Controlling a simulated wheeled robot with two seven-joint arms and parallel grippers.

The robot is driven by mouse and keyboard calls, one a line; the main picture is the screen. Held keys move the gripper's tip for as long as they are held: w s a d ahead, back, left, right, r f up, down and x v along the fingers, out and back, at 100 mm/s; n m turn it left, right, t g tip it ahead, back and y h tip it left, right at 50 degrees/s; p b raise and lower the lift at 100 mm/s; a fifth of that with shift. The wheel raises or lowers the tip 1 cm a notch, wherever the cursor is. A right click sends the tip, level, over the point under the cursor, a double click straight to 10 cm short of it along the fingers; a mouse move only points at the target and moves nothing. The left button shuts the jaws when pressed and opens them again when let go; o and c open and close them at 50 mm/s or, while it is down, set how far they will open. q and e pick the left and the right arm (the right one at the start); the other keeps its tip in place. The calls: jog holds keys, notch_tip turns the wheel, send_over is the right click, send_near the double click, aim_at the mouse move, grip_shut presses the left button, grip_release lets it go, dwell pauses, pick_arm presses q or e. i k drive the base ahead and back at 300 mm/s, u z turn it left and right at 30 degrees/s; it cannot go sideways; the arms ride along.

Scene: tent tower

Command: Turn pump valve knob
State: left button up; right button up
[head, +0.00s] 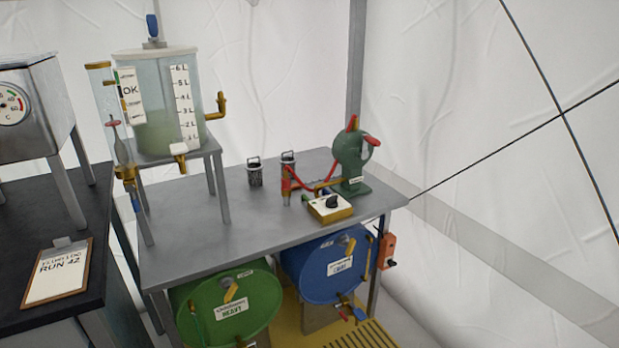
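A yellow box with a white top plate and a black knob (332,201) sits near the front edge of the grey table (215,238), right of its middle. A green pump (351,160) with red parts on top stands just behind the box. A red hose (300,172) runs from the pump to a metal fitting on the table left of it. I cannot tell from its look whether the black knob is the pump valve knob. Neither of my grippers shows in the head view.
A tank (157,130) on a stand occupies the table's left side. A black cup (254,172) stands behind the middle. Green (229,305) and blue (328,266) drums lie below. A clipboard (58,273) lies on the dark table at left. The grey table's front middle is clear.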

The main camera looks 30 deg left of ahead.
aim_at(331, 202)
jog(key=u, duration=0.95)
jog(key=i, duration=0.9)
jog(key=u, duration=1)
